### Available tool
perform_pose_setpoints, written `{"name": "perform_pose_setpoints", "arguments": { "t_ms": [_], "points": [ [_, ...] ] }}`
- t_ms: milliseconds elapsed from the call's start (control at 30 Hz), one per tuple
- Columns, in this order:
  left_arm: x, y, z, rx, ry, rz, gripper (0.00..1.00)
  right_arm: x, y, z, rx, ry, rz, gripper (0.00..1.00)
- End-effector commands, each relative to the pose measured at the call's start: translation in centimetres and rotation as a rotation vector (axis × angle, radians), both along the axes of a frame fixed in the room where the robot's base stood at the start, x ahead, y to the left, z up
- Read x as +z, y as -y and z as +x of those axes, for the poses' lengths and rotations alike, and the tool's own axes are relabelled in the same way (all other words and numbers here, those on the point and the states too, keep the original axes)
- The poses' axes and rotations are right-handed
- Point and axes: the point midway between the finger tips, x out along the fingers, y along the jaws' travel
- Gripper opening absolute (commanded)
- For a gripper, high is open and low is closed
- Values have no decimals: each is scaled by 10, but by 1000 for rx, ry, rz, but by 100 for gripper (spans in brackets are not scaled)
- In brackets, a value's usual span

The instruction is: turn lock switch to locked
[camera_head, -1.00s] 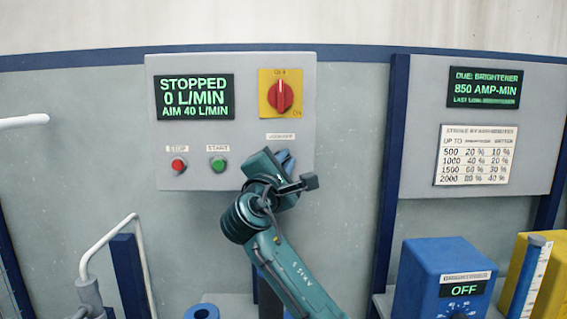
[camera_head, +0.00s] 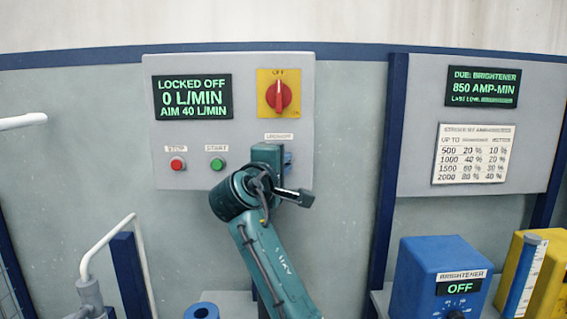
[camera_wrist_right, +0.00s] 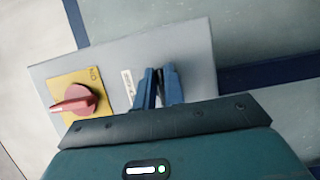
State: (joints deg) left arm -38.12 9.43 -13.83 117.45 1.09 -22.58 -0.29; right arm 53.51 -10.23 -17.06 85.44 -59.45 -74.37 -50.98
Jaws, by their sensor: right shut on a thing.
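The control panel (camera_head: 240,80) is on the wall. Its display (camera_head: 192,97) reads "LOCKED OFF, 0 L/MIN, AIM 40 L/MIN". A red rotary switch (camera_head: 279,95) on a yellow plate stands upright, its end at OFF; it also shows in the right wrist view (camera_wrist_right: 75,101). The label (camera_head: 279,136) is above the spot where my right gripper (camera_head: 287,158) works; its wording is too small to read surely. In the right wrist view, my blue fingers (camera_wrist_right: 159,88) are close together at the panel, shut on a small part that they hide. My left gripper is not in view.
A red stop button (camera_head: 177,164) and a green start button (camera_head: 217,163) sit at the panel's lower left. A second panel (camera_head: 480,120) hangs at right. A blue brightener box (camera_head: 440,275) and a yellow box (camera_head: 545,285) stand below it. A white pipe (camera_head: 105,240) rises at lower left.

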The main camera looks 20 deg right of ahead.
Motion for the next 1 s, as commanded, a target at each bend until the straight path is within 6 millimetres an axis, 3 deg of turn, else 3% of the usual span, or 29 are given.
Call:
{"name": "perform_pose_setpoints", "arguments": {
  "t_ms": [433, 467, 700, 1000],
  "points": [
    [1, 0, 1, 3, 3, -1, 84, 0, 0, 0, 1, 4, 12, 0],
    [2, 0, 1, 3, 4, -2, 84, 0, 0, 0, 1, 4, 12, 12],
    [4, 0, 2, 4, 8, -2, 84, 0, 0, 0, 1, 3, 10, 32],
    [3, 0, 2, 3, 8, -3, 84, 0, -2, -2, 1, 3, 9, 33]
  ]
}}
